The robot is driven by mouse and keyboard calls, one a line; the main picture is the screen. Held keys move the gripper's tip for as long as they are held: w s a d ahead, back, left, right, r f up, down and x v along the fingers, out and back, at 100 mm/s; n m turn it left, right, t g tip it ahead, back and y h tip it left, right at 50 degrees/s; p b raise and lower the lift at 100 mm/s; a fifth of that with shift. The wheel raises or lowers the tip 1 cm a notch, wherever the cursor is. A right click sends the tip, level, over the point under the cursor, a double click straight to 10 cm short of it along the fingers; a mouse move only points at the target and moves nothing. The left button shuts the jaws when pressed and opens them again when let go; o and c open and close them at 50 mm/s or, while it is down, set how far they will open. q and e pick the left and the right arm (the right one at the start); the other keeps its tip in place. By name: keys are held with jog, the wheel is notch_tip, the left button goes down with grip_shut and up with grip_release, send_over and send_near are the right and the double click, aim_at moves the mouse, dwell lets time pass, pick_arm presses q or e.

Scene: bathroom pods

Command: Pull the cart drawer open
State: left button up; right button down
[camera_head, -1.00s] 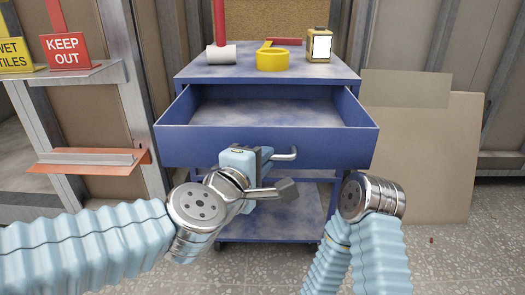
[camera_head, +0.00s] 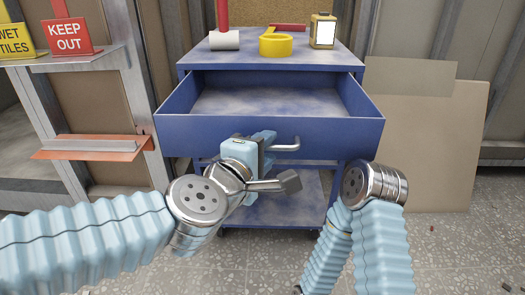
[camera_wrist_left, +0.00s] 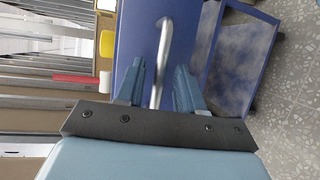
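The cart (camera_head: 345,75) is blue metal, and its drawer (camera_head: 225,136) stands well out with its empty inside showing. A silver bar handle (camera_head: 286,147) is on the drawer front. My left gripper (camera_head: 264,143) is at the left part of this handle. In the left wrist view the handle bar (camera_wrist_left: 163,45) runs between the two fingers of the left gripper (camera_wrist_left: 158,75), with a visible gap on each side. My right arm is low at the right of the cart in the head view, and its gripper is out of sight.
Shelves with signs (camera_head: 68,37) stand left, and boards (camera_head: 425,140) lean right.

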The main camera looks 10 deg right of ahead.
pick_arm(q)
jog(key=p+v, duration=0.3)
jog(key=v, duration=1.1)
jog(key=shift+p, duration=0.4)
